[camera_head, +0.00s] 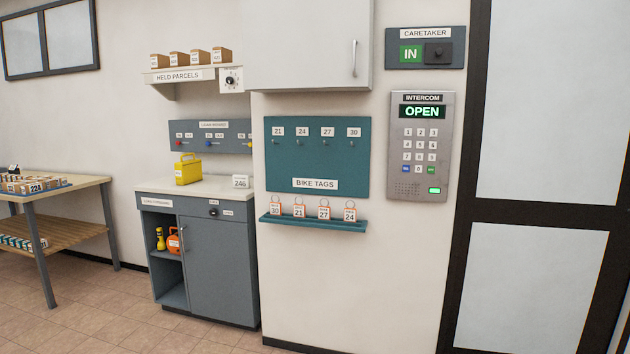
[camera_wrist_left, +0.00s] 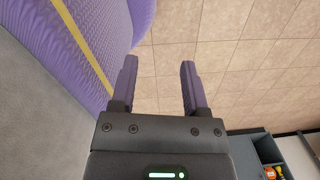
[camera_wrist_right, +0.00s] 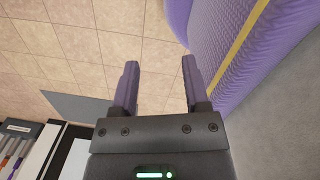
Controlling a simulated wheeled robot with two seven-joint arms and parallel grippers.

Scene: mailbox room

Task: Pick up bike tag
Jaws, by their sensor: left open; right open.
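Several bike tags stand in a row on a narrow teal ledge (camera_head: 313,223) in the head view. My left gripper (camera_wrist_left: 160,80) is open and empty over the tiled floor. My right gripper (camera_wrist_right: 160,80) is open and empty, also over floor. Neither gripper shows in the head view.
An intercom panel (camera_head: 420,146) reading OPEN is right of the board, below a caretaker panel (camera_head: 425,48). A white cabinet (camera_head: 309,50) hangs above the board. A grey cabinet (camera_head: 221,265) with a yellow container (camera_head: 188,172) stands left. A dark-framed door is at right.

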